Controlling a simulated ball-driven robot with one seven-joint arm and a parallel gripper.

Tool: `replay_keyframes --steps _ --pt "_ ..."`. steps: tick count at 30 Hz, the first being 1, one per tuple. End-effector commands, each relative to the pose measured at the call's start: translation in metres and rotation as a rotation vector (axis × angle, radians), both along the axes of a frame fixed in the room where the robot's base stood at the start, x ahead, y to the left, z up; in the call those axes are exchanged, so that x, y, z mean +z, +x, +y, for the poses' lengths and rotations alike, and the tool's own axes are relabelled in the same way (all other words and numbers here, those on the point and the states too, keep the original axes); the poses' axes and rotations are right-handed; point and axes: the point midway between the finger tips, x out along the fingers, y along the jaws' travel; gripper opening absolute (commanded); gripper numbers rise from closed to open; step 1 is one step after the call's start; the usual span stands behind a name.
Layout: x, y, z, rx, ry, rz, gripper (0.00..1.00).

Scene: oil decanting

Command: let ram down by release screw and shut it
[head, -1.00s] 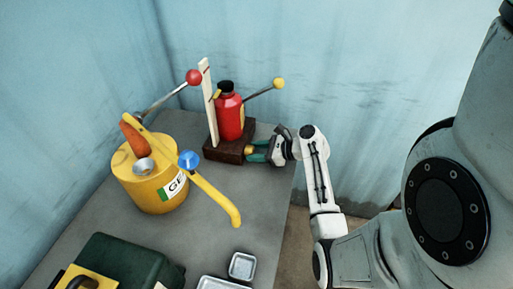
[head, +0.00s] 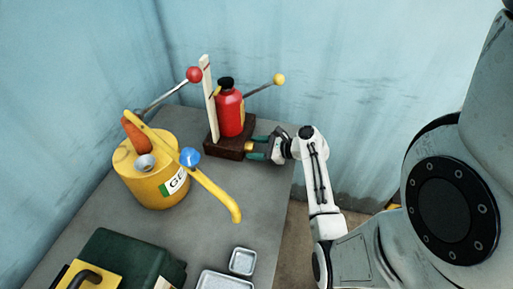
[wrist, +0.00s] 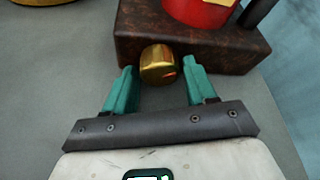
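The jack is a red bottle (head: 230,112) on a dark brown base (head: 212,150), beside an upright pale post (head: 208,98). The release screw is a brass knob (wrist: 159,65) on the near side of the base (wrist: 135,30) in the wrist view. My gripper (wrist: 160,85) is open, with green fingers on either side of the knob. Gaps show between the knob and both fingers. In the head view my gripper (head: 259,148) is at the right side of the base. The ram is not clearly seen.
A yellow can (head: 150,185) with a spout and blue knob (head: 190,157) stands to the left. A dark green case (head: 130,260) and metal trays (head: 242,262) lie nearer. A yellow-tipped lever (head: 278,80) sticks out right of the bottle. Grey tabletop between is clear.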

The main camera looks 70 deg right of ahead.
Motion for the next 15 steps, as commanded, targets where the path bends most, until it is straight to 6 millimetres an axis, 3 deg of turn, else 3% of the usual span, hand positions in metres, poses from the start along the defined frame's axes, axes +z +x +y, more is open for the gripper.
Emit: replay_keyframes --steps 5,15 --pt "0.0001 0.0001 -0.0001 0.000 0.000 0.000 0.71" --pt "0.0025 -0.0055 0.0000 -0.001 0.000 0.000 0.71"
